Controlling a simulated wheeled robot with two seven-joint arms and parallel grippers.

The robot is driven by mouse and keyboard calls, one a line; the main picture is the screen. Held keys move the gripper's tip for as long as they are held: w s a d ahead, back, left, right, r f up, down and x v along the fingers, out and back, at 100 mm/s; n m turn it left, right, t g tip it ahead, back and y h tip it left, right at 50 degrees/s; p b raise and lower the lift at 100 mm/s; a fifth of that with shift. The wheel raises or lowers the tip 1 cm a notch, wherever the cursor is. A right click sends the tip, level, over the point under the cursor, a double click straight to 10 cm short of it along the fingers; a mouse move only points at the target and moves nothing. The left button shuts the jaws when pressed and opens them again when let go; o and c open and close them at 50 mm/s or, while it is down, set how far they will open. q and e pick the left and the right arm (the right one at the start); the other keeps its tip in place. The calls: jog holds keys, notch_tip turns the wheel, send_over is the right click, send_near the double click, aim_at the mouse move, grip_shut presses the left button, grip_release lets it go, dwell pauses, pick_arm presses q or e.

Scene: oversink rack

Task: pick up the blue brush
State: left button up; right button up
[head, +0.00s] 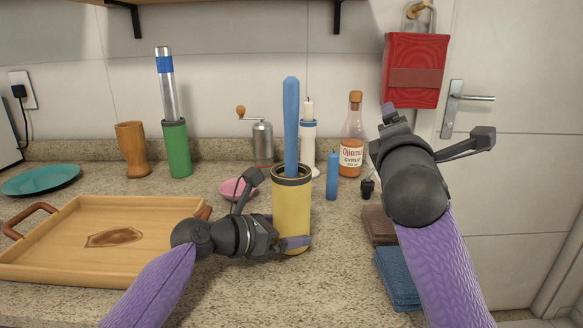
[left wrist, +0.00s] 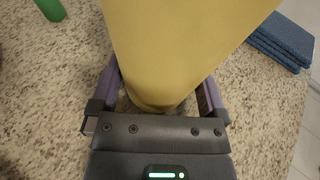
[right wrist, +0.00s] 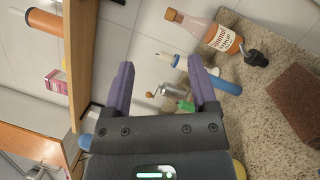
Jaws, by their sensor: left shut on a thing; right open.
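The blue brush (head: 291,120) stands upright, its handle rising from a yellow cylindrical holder (head: 291,208); its lower end is hidden inside. My left gripper (head: 278,243) is shut around the lower part of the holder, which stands on the counter. In the left wrist view the yellow holder (left wrist: 175,40) fills the space between the fingers. My right gripper (head: 389,112) is raised at the right of the brush, apart from it, near the red hanging pad. In the right wrist view its fingers (right wrist: 158,88) are open with nothing held between them.
A wooden tray (head: 60,242) lies at the left. Behind stand a green holder (head: 177,150), a grinder (head: 262,143), a blue candle (head: 332,176) and a syrup bottle (head: 353,138). Folded cloths (head: 398,277) lie at the right. Space above the brush is clear.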

jog(key=s+a+n+t+y, duration=0.1)
jog(key=s+a+n, duration=0.1)
jog(key=a+n, duration=0.3)
jog(key=s+a+r+n+y, duration=0.1)
jog(key=s+a+n, duration=0.1)
jog(key=a, duration=0.4)
jog(key=s+a+n+t+y, duration=0.1)
jog(key=s+a+n, duration=0.1)
jog(key=a+n, duration=0.3)
jog(key=g+h, duration=0.3)
jog(key=g, duration=0.1)
send_near(290, 142)
jog(key=x, duration=1)
jog(key=shift+w, duration=0.35)
jog(key=shift+w+d, duration=0.1)
jog(key=shift+w, duration=0.15)
grip_shut()
